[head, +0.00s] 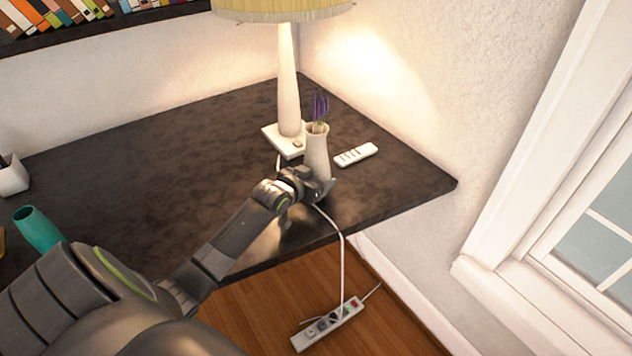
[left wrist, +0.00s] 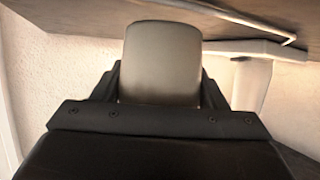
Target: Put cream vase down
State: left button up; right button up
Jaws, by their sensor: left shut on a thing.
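The cream vase (head: 317,151), with purple flowers (head: 320,108) in it, is upright over the dark desk (head: 170,150), between the lamp and the white remote. My left gripper (head: 319,187) is shut on the lower part of the vase. In the left wrist view the vase (left wrist: 160,62) fills the space between the two dark fingers (left wrist: 160,95). The gripper hides the vase's foot in the head view, so I cannot tell whether it touches the desk. My right gripper is not in view.
A lamp (head: 288,85) stands just behind the vase. A white remote (head: 356,154) lies to its right. A white cable (head: 342,250) runs over the desk edge to a power strip (head: 327,325). A teal cup (head: 38,229) is at left. The desk's middle is clear.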

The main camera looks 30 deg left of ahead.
pick_arm(q)
jog(key=shift+f, duration=0.65)
jog(key=shift+f, duration=0.2)
jog(key=o, duration=1.3)
